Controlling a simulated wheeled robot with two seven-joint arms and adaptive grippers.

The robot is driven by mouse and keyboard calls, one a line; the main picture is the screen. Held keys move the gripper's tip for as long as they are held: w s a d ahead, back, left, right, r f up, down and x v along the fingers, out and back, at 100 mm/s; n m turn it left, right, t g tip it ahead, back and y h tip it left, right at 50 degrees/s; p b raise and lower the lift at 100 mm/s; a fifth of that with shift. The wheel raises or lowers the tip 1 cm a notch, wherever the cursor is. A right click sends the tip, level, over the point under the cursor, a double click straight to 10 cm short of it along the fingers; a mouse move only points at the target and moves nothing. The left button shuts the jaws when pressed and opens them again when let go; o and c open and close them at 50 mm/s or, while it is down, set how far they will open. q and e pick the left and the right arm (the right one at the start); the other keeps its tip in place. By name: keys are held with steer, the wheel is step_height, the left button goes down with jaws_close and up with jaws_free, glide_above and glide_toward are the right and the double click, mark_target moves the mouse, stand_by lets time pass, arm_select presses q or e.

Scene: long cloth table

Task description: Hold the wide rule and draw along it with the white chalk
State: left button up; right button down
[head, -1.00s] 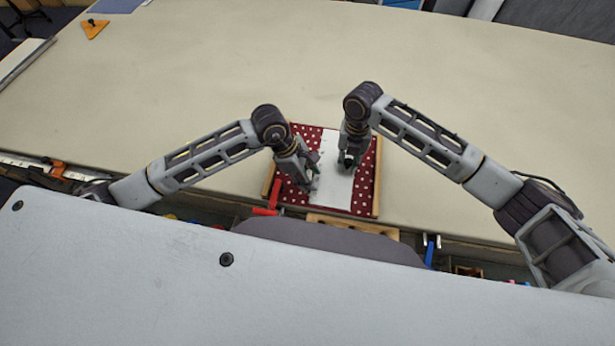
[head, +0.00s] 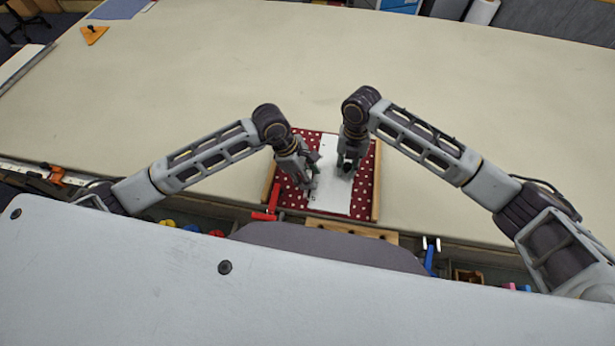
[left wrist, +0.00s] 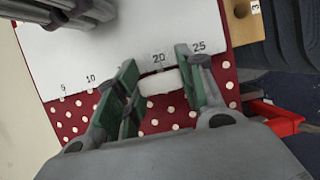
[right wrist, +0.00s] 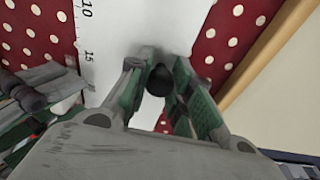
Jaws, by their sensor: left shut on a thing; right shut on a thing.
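The wide rule (head: 330,200) is a flat white plate with black numbers, lying on a red cloth with white dots (head: 361,200). It also shows in the left wrist view (left wrist: 60,60) and the right wrist view (right wrist: 165,28). My right gripper (head: 347,168) is shut on the rule's dark knob (right wrist: 160,80), above the plate. My left gripper (head: 309,188) is shut on the white chalk (left wrist: 160,82), at the rule's numbered edge near the 20 mark. Whether the chalk tip touches the cloth is hidden, and I cannot make out a drawn line.
Wooden strips (head: 376,185) border the cloth on its sides. A red clamp (head: 268,202) stands at the table's near edge, left of the cloth. An orange triangular tool (head: 94,35) lies far left. The pale table (head: 220,80) beyond is clear.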

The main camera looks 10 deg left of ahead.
arm_select(q)
steer(key=shift+w, duration=0.35)
stand_by(0.3)
steer(key=shift+w, duration=0.8)
steer(key=shift+w, duration=0.3)
steer(key=shift+w, duration=0.7)
steer(key=shift+w, duration=0.2)
stand_by(0.3)
steer(key=shift+w, duration=0.4)
steer(key=shift+w, duration=0.1)
steer(key=shift+w, duration=0.3)
steer(key=shift+w, duration=0.2)
